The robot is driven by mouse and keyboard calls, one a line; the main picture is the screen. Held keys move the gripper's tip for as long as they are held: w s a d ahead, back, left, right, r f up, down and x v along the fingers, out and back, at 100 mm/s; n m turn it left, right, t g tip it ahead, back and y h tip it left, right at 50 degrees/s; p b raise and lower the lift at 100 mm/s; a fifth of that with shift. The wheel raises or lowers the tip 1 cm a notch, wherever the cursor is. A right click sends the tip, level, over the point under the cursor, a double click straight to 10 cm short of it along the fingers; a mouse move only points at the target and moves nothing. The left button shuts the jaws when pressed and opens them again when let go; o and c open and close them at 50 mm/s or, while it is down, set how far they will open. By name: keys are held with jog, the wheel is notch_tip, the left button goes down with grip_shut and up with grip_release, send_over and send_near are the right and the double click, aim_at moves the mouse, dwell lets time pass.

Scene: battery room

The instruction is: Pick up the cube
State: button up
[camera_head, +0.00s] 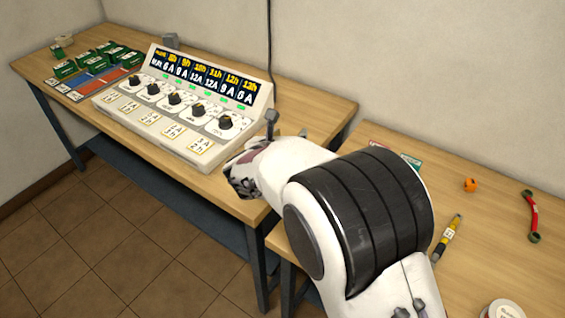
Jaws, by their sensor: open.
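A small orange block (470,185), the thing most like a cube here, lies on the right-hand table (505,205). It is too small to make out its faces or any marks. My gripper (241,174) is open, beside the front right corner of the charger console and well to the left of the orange block. My white and black arm hides part of the gripper, so what lies between its fingers cannot be seen. Nothing touches the orange block.
The sloped charger console (180,135), with dials and number displays, stands on the left table (315,105). Green boxes (123,56) sit at its far left. A yellow-black tool (448,239), a red bar (532,215) and a white round container (503,309) lie around the orange block.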

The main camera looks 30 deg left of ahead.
jog(key=s+f+m, duration=0.1)
jog(key=f, duration=0.1)
jog(key=s+a+f+m+h, duration=0.1)
jog(key=s+f, duration=0.1)
jog(key=f, duration=0.1)
jog(key=s+a+f+m+h, duration=0.1)
jog(key=s+f+m, duration=0.1)
jog(key=f, duration=0.1)
jog(key=shift+s+a+t, duration=0.15)
jog(key=shift+a+t, duration=0.1)
jog(key=shift+t, duration=0.05)
jog(key=shift+s+f+m, duration=0.3)
jog(key=shift+f, duration=0.1)
jog(key=shift+x, duration=1.35)
jog(key=shift+f+x, duration=0.15)
jog(key=shift+x, duration=1.15)
jog(key=shift+f+x, duration=0.2)
jog(key=shift+x, duration=1.1)
jog(key=shift+s, duration=0.15)
jog(key=c, duration=1)
